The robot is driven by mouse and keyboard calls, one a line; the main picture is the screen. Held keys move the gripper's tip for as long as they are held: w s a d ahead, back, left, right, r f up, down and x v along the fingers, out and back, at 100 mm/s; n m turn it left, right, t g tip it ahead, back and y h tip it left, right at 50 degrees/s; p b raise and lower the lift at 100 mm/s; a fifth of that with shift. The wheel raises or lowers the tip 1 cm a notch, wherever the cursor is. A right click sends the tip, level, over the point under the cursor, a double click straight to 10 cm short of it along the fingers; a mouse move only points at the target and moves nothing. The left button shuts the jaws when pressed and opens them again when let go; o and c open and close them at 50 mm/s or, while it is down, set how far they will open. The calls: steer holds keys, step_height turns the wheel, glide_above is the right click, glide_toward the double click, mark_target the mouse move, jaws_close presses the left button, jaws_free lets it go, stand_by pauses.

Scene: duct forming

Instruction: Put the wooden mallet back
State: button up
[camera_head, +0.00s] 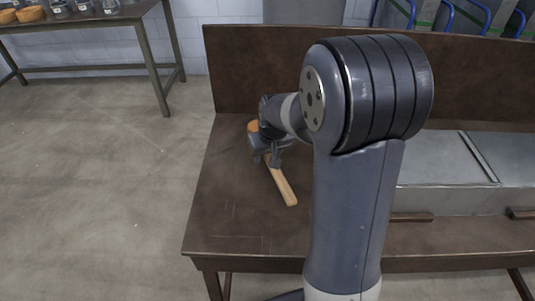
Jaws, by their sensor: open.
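The wooden mallet (281,184) lies on the brown workbench (225,213) near its left end. Its light handle points toward the front right, and part of its orange-brown head (252,126) shows at the back left. My gripper (267,160) is down over the mallet, at the upper part of the handle near the head. The jaws are open and appear to be around or just above the handle; the view is too small to tell which. My gripper and wrist hide the middle of the mallet, where head and handle meet.
A grey sheet-metal piece (445,172) lies on the bench to the right, partly behind my arm. The bench has a tall back panel (255,70). Another table (85,22) with jars and round wooden items stands at the back left. The bench's front left is clear.

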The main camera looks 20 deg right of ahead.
steer(key=v, duration=1.2)
steer(key=shift+p, duration=0.35)
steer(key=shift+c, duration=0.2)
